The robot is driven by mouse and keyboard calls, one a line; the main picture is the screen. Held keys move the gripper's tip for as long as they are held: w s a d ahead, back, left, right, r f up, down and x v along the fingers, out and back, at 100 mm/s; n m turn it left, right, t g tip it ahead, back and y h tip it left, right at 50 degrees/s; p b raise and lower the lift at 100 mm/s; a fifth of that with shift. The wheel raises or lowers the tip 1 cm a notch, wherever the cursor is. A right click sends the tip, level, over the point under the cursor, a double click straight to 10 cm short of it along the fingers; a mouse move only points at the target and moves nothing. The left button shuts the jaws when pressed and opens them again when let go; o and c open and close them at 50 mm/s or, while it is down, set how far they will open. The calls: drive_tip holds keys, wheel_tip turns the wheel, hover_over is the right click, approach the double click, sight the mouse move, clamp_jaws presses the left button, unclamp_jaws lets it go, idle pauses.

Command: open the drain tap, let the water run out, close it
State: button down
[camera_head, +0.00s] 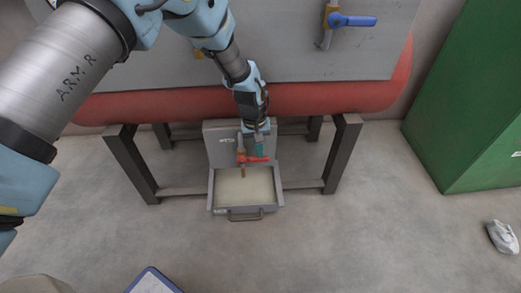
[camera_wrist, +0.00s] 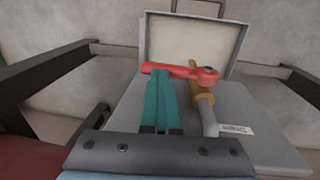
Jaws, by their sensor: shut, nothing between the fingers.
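The drain tap has a red lever (camera_head: 254,159) on a brass body (camera_head: 241,150), in front of a grey panel (camera_head: 218,145) under the red tank. In the wrist view the red lever (camera_wrist: 178,70) lies crosswise to the brass body (camera_wrist: 202,94) and its grey pipe. A grey drawer-like tray (camera_head: 214,190) with a pale inside stands below the spout. I see no clear water stream. My gripper (camera_head: 261,148) is shut and empty, its teal fingers close together. In the wrist view the fingertips (camera_wrist: 160,77) are at the lever's free end; I cannot tell whether they touch.
Another valve with a blue lever (camera_head: 352,20) is on the grey panel above. Dark frame legs (camera_head: 342,155) stand either side of the tray. A green cabinet (camera_head: 470,110) and a crumpled white item (camera_head: 502,237) are at right. The floor in front is mostly clear.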

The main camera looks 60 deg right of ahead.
drive_tip(key=shift+w+a+f, duration=0.25)
drive_tip(key=shift+w+a, duration=0.3)
drive_tip(key=shift+w, duration=0.05)
